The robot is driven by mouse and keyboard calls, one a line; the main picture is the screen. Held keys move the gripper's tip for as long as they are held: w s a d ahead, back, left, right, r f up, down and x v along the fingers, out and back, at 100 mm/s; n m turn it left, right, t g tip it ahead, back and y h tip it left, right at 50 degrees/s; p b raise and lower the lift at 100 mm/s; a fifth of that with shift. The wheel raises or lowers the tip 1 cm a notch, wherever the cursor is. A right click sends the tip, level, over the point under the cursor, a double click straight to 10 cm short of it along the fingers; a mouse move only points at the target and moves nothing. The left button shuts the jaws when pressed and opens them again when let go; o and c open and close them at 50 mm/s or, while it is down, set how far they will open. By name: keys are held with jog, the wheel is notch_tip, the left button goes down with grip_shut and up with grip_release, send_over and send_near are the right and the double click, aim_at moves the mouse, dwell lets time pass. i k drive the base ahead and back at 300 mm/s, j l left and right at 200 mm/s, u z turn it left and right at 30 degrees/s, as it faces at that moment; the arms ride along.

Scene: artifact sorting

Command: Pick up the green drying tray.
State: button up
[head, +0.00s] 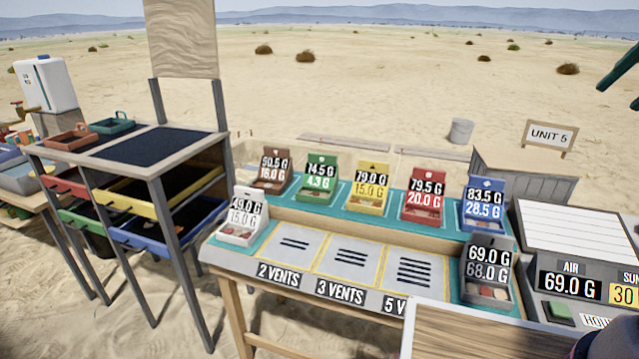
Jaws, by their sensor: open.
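A small green tray with a raised handle (112,124) sits on top of the dark rack at the left, beside a similar red-brown tray (67,138). The rack also holds a green drawer (84,219) below a red one, partly hidden by the rack's legs. A green box with a number card (316,180) stands in the back row of the sorting table. My gripper (618,96) shows only in part at the upper right edge, as dark green fingers set apart. It is empty and far from the rack.
The rack (180,137) has a tall board behind it and yellow and blue drawers. The sorting table (255,255) carries several coloured boxes and vent panels. A console (575,230) stands at the right. Open sand lies behind.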

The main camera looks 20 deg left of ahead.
aim_at(320, 185)
jog(key=i+j+u, duration=0.1)
jog(key=j, duration=0.35)
jog(key=j+u, duration=0.1)
jog(key=j, duration=0.35)
jog(key=i+j+u, duration=0.1)
jog(key=j, duration=0.35)
jog(key=i+j+u, duration=0.1)
jog(key=j, duration=0.35)
jog(key=i, duration=0.1)
